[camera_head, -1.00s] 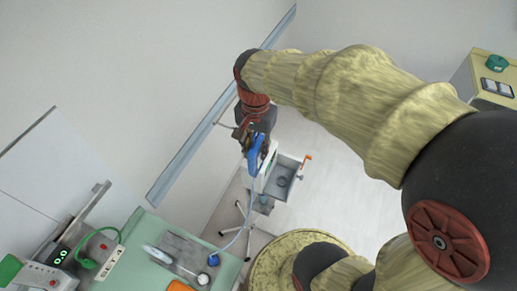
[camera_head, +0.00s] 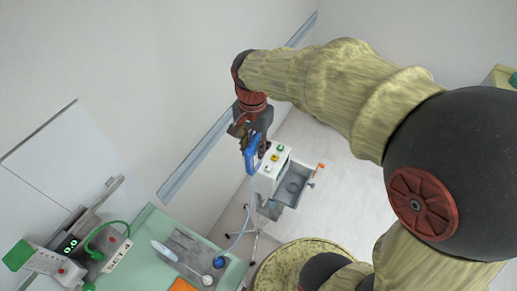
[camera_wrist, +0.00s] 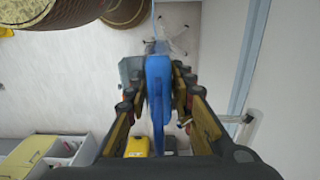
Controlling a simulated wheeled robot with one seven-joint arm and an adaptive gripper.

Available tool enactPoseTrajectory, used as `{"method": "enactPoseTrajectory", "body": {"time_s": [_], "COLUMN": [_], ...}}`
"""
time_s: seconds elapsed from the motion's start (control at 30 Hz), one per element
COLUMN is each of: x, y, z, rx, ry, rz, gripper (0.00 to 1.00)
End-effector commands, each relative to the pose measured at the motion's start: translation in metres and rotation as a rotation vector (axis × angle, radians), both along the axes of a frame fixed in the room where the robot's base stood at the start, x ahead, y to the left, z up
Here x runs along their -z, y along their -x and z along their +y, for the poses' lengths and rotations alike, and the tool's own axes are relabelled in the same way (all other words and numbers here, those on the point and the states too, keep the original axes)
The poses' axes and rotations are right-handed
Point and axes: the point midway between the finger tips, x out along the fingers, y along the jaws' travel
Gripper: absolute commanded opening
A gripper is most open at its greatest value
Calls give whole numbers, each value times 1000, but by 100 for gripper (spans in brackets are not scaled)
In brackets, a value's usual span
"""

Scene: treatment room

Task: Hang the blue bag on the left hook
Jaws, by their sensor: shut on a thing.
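The blue bag (camera_head: 252,155) is in my gripper (camera_head: 254,138), which is raised beside the wall rail. In the wrist view the bag (camera_wrist: 157,88) shows nearly edge-on as a narrow blue shape between the two fingers of my gripper (camera_wrist: 157,75), which are shut on it. A pale tube (camera_head: 246,212) runs down from the bag toward the worktop. In the wrist view a pale bracket-like piece (camera_wrist: 243,121) juts out at the right by the rail, apart from the bag. I cannot tell whether it is the left hook; no hook shows clearly in the head view.
The wall rail (camera_head: 197,158) runs diagonally behind my gripper. A white trolley (camera_head: 271,172) with an open grey drawer (camera_head: 291,188) stands below.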

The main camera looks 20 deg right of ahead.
Motion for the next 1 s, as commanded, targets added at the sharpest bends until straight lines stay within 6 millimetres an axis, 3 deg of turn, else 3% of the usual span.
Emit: {"method": "enactPoseTrajectory", "body": {"time_s": [0.6, 1.0], "x": [6, 15], "y": [-25, -31], "z": [18, 23], "rx": [-2, -2], "ry": [0, -2], "rz": [-2, -1], "gripper": [0, 0]}}
